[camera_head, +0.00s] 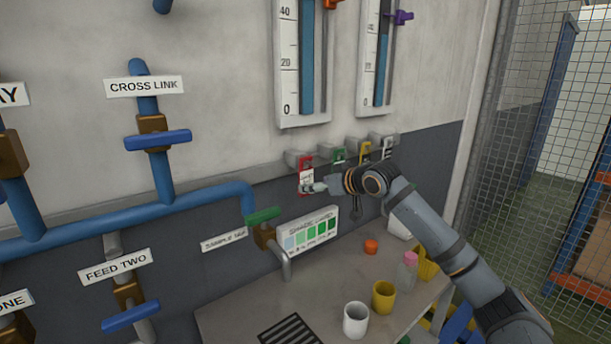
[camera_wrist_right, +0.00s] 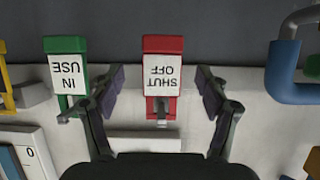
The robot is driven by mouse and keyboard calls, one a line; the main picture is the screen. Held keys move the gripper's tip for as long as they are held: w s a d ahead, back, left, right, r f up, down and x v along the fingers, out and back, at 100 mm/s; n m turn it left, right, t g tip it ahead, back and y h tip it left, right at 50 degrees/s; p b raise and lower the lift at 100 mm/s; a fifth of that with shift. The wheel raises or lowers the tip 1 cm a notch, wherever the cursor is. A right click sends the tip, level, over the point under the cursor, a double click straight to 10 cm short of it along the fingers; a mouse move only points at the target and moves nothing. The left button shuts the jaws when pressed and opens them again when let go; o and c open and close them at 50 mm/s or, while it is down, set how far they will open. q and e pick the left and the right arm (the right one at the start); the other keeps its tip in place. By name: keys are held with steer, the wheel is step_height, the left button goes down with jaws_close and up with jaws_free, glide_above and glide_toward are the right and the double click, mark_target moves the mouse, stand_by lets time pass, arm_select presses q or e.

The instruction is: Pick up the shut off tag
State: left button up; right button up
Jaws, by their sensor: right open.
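The shut off tag (camera_head: 306,178) is red with a white label and hangs at the left end of a row of tags on the wall. In the right wrist view the shut off tag (camera_wrist_right: 163,72) appears upside down, with its words readable. My right gripper (camera_head: 317,187) is at the tag, covering part of its lower right in the head view. In the wrist view the open fingers of my right gripper (camera_wrist_right: 160,88) are spread to either side of the tag, with a gap on each side. Whether they are level with it in depth is hard to tell. My left gripper is not in view.
A green "IN USE" tag (camera_wrist_right: 66,73) hangs beside it, close to one finger. A yellow tag (camera_head: 364,151) hangs farther right. A green-handled tap (camera_head: 262,215) and a color chart (camera_head: 312,233) are below. A white cup (camera_head: 355,319) and yellow cup (camera_head: 383,296) stand on the bench.

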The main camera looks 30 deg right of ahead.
steer(key=p+x, duration=0.3)
steer(key=x, duration=0.1)
steer(key=shift+w+a, duration=0.2)
steer(key=shift+w, duration=0.15)
steer(key=shift+w+f, duration=0.35)
steer(key=shift+f, duration=0.05)
steer(key=shift+s, duration=0.15)
steer(key=shift+c, duration=0.2)
steer(key=c, duration=1)
